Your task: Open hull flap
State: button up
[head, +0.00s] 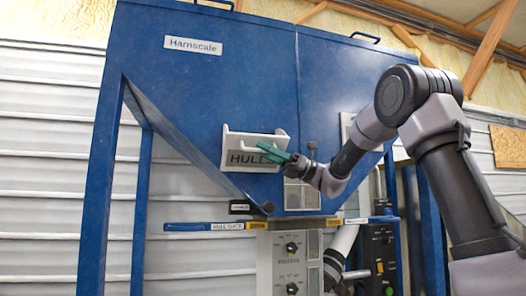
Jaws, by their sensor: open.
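The hull flap (234,158) is a white plate with dark letters reading "HULL", on the sloping blue front of the hopper. A pale bar handle (238,141) runs along its upper part. The flap looks closed against the hopper, though its edges are small in the picture. My gripper (263,149) has teal fingers and reaches in from the right. The fingers overlap the right part of the flap and the handle's right end. They are open. I cannot tell whether they touch the handle or the plate. The last letters are partly covered by the fingers.
The blue hopper (210,80) fills the middle, on blue legs. A blue slide bar (205,227) labelled "HULL GATE" lies below the flap. A control panel (290,262) with knobs and a dark switch box (379,262) stand lower. A second white plate (347,125) is partly hidden by my arm.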

jog(key=shift+a+r, duration=0.1)
jog(key=shift+a, duration=0.05)
grip_shut()
dwell(1.4)
